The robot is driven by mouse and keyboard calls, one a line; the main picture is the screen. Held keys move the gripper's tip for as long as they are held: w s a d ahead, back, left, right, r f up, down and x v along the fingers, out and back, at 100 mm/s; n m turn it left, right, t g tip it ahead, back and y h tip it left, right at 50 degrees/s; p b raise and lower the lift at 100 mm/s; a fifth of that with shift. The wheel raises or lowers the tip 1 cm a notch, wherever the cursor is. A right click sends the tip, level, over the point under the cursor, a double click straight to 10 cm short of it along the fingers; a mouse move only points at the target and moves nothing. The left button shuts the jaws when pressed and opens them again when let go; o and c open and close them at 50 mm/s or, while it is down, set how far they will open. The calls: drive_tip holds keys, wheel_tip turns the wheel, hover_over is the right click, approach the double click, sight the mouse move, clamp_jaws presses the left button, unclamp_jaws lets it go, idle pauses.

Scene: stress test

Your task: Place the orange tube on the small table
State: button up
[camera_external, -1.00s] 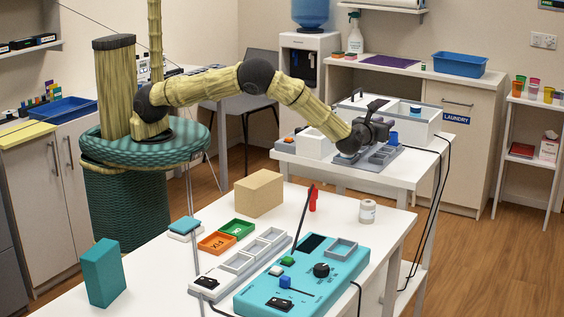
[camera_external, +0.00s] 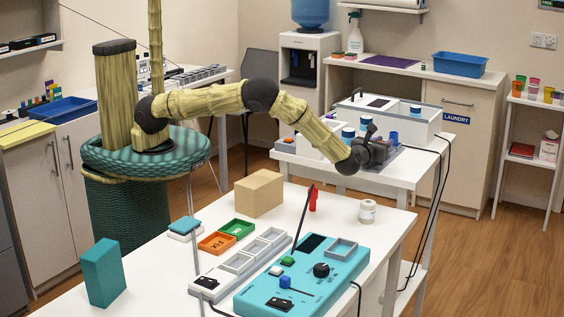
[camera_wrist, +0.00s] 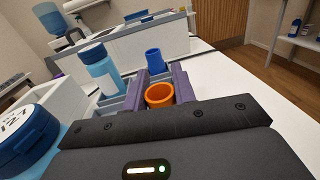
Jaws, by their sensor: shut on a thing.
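My gripper (camera_external: 376,147) is over the near part of the white table (camera_external: 408,179) at the back. In the wrist view, an orange tube (camera_wrist: 159,95) with an open round top sits between its two purple-grey fingers, and the gripper is shut on it. The orange tube is hidden behind the gripper in the external view. A blue tube (camera_wrist: 155,61) stands just beyond the fingers. Whether the orange tube's lower end touches anything is hidden.
A blue-capped bottle (camera_wrist: 98,67) stands close left of the fingers, and a larger blue-lidded container (camera_wrist: 28,138) is nearer. A white box (camera_external: 425,123) stands behind. Bare tabletop (camera_wrist: 228,82) lies right. A teal device (camera_external: 310,285) occupies the front table.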

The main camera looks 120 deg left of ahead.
drive_tip(key=shift+f, duration=0.3)
drive_tip(key=o, duration=1.1)
drive_tip(key=shift+d, duration=0.1)
drive_tip(key=d, duration=0.5)
drive_tip(key=s+d+b, duration=0.1)
drive_tip(key=d, duration=0.5)
drive_tip(key=s+d+b, duration=0.1)
drive_tip(key=d, duration=0.5)
drive_tip(key=shift+d, duration=0.1)
